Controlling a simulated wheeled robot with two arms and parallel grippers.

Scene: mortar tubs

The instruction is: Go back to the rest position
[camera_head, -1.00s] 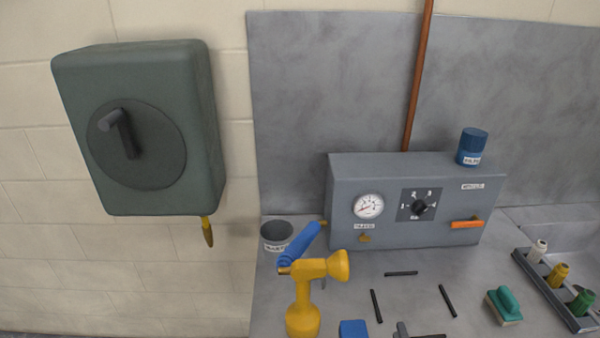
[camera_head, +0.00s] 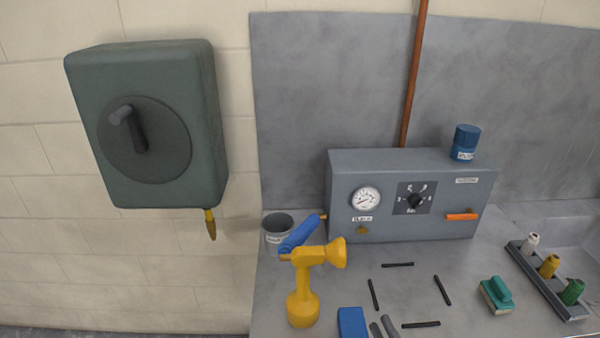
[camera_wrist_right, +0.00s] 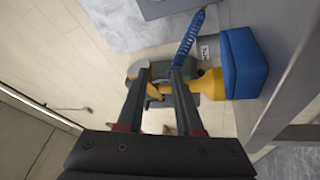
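My right gripper (camera_head: 383,327) shows only as two grey fingertips at the bottom edge of the head view, right of a blue block (camera_head: 352,322). In the right wrist view the right gripper (camera_wrist_right: 159,72) has its two fingers apart, with nothing seen held between them. A yellow tool (camera_head: 303,295) stands upright on the bench left of the gripper. In the wrist view, yellow (camera_wrist_right: 210,84) and blue (camera_wrist_right: 243,62) parts lie beyond and right of the fingers. My left gripper is not in view.
A grey control box (camera_head: 345,230) with gauge and dial stands at the back of the bench. A grey cup (camera_head: 278,236), several dark rods (camera_head: 398,265), a teal-handled brush (camera_head: 496,292) and a spool rack (camera_head: 540,280) are around. A green box (camera_head: 150,90) hangs on the left wall.

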